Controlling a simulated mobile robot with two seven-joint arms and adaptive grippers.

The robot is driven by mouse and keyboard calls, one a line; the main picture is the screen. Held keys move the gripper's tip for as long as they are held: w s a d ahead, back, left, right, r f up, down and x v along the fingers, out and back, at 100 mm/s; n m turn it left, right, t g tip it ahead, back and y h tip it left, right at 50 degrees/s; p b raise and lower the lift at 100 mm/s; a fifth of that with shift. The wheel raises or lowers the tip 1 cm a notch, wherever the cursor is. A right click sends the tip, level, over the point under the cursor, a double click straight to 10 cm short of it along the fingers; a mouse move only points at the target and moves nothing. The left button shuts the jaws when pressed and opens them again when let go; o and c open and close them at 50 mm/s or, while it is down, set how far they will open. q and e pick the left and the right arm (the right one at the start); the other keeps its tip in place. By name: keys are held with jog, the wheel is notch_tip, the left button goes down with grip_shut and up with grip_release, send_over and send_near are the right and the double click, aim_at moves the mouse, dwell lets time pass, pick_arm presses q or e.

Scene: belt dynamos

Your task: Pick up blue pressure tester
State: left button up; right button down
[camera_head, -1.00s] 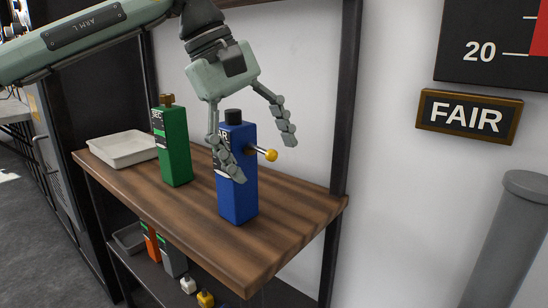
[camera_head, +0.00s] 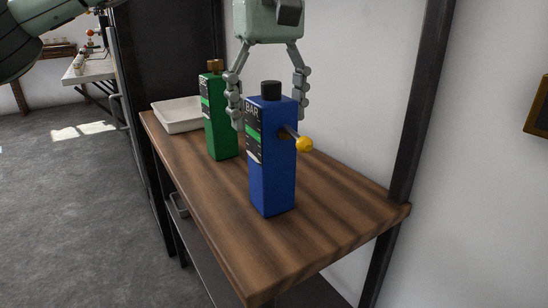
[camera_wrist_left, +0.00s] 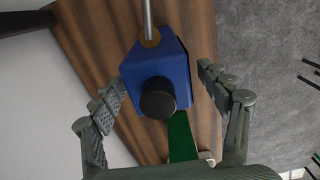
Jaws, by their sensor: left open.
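The blue pressure tester (camera_head: 272,165) stands upright on the wooden shelf top. It has a black cap, a "BAR" label and a side lever with a yellow ball. My left gripper (camera_head: 268,116) is open and points down behind and above it, with one finger on each side of its upper part in the picture. In the left wrist view the blue tester (camera_wrist_left: 156,65) shows from above, its black cap between the open fingers of the left gripper (camera_wrist_left: 161,80). I see a gap on each side; contact is not evident. My right gripper is not in view.
A green tester (camera_head: 222,143) stands close behind and left of the blue one. A white tray (camera_head: 178,116) lies at the far left of the wooden shelf top (camera_head: 335,212). A dark rack post (camera_head: 412,120) rises at the right. The front right of the top is clear.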

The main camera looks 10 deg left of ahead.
aim_at(272, 141)
pick_arm(q)
jog(key=f, duration=0.5)
jog(key=shift+s+d, duration=0.2)
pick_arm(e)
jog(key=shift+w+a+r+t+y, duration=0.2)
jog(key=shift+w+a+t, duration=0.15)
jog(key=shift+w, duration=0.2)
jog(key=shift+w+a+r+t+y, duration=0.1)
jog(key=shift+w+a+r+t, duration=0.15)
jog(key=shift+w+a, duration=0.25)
pick_arm(q)
jog(key=shift+c, duration=0.6)
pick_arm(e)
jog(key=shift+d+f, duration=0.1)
pick_arm(q)
jog(key=shift+r, duration=0.1)
grip_shut()
